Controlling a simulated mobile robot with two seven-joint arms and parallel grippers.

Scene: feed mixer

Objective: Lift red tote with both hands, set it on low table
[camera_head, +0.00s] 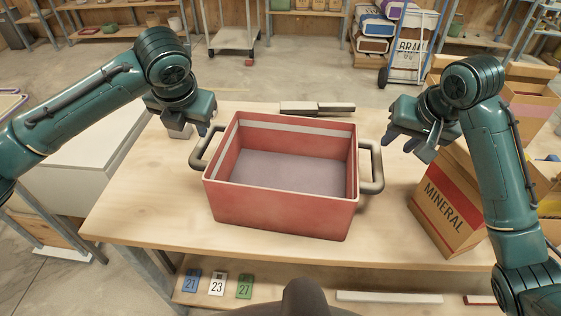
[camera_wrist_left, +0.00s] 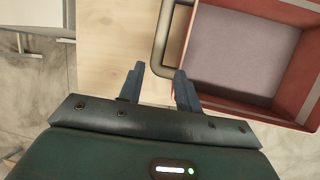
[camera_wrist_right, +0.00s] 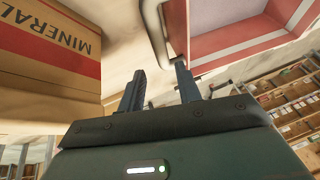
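The red tote (camera_head: 280,207) stands upright on the wooden table, open at the top and empty, with a grey handle on each side. My left gripper (camera_head: 203,131) is open and empty, above and behind the left handle (camera_head: 199,160). In the left wrist view that handle (camera_wrist_left: 161,45) lies just beyond the open fingers (camera_wrist_left: 158,80). My right gripper (camera_head: 417,145) is open and empty, above and to the right of the right handle (camera_head: 375,170). In the right wrist view that handle (camera_wrist_right: 153,25) lies beyond the fingers (camera_wrist_right: 160,82). I cannot tell which surface is the low table.
The wooden table (camera_head: 150,212) bears the tote. A cardboard MINERAL box (camera_head: 440,205) stands close to my right arm. A grey and white bar-like object (camera_head: 317,108) lies behind the tote. A pale surface (camera_head: 80,165) is at the left. Number cards (camera_head: 217,285) lie on a lower shelf.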

